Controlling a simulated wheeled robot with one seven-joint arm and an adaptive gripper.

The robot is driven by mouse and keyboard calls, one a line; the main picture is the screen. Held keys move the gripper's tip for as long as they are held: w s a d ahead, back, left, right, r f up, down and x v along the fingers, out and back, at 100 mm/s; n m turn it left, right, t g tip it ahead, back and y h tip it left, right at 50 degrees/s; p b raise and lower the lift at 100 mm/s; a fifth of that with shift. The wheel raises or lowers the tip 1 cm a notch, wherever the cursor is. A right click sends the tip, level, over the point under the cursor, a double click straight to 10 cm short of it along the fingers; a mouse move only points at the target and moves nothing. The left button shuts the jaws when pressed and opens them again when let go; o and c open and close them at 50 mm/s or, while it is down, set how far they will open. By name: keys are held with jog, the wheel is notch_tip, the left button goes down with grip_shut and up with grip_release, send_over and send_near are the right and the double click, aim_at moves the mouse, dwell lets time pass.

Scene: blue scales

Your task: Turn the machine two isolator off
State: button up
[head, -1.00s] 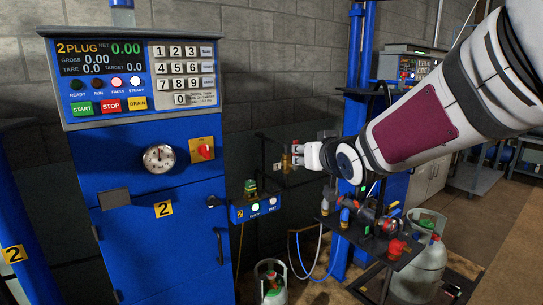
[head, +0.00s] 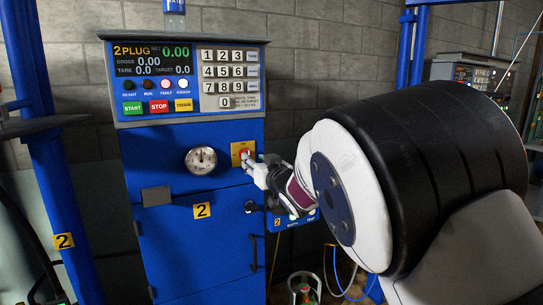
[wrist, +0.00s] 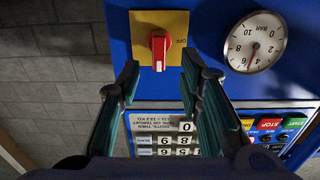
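The machine two isolator is a red rotary knob (wrist: 159,48) on a yellow plate (wrist: 142,22) on the blue cabinet front. My gripper (wrist: 160,72) is open and empty. Its two fingers point toward the knob from either side, with the knob between their tips in the picture; contact is not visible.
A round pressure gauge (head: 201,160) sits beside the isolator. Above are the keypad (head: 230,78) and the start, stop and drain buttons (head: 158,106). A door handle (head: 254,253) sticks out below. A blue post (head: 62,180) stands at the left.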

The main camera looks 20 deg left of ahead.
jog(key=shift+x, duration=3.35)
jog(key=shift+c, duration=0.3)
grip_shut()
